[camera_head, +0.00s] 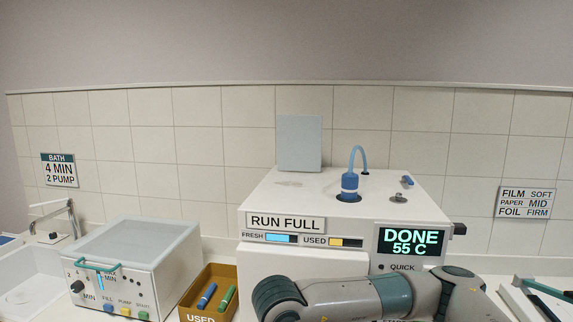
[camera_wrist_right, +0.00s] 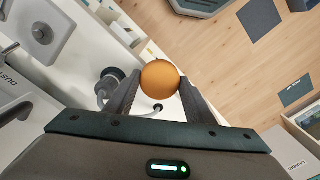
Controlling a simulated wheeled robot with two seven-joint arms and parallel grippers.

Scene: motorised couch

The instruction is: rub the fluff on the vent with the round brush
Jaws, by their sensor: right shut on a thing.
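My right gripper (camera_wrist_right: 158,82) is shut on a round, plain orange-brown thing (camera_wrist_right: 160,75) in the wrist view. It may be the knob of the round brush; no bristles show. In the head view my right arm crosses the lower right in front of the white machine, and its fingers are out of sight. A small greyish patch (camera_head: 289,183) lies on the machine's top, left of the blue hose fitting; I cannot tell whether it is the fluff or the vent. My left gripper is not in view.
A grey-lidded bath box (camera_head: 130,250) and a brown USED bin (camera_head: 222,276) stand left. Wood floor (camera_wrist_right: 225,50) shows below the counter.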

